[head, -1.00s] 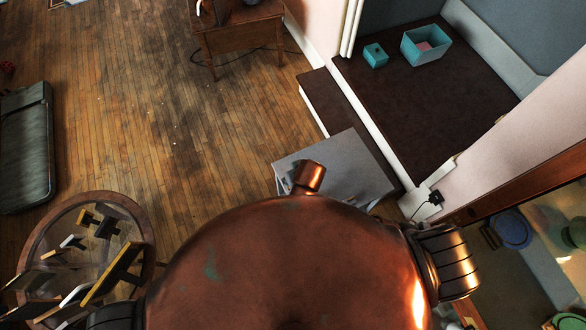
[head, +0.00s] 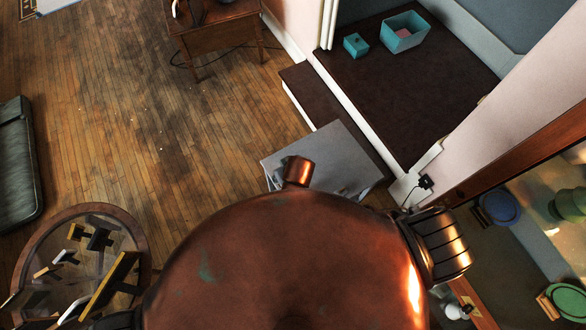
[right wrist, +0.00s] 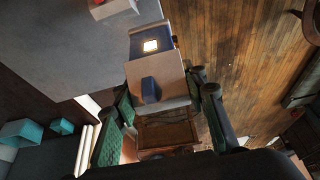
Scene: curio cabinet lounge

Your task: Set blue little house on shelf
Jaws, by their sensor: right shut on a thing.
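In the right wrist view, my right gripper (right wrist: 163,112) is shut on the blue little house (right wrist: 152,72). The house has pale cream sides, a blue part and a small bright lit square; its lower part lies between the dark fingers. The head view shows neither gripper nor the house, as my copper body covers the lower middle. A wooden-edged cabinet (head: 490,180) stands at the right in the head view, with a blue plate (head: 500,206) and green dishes inside. I cannot tell which surface is the shelf.
A round table (head: 139,222) with several small frames is at lower left. A grey box-like piece (head: 318,150) stands just ahead. A dark raised platform (head: 400,90) holds a teal box (head: 356,45) and a teal open bin (head: 405,40).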

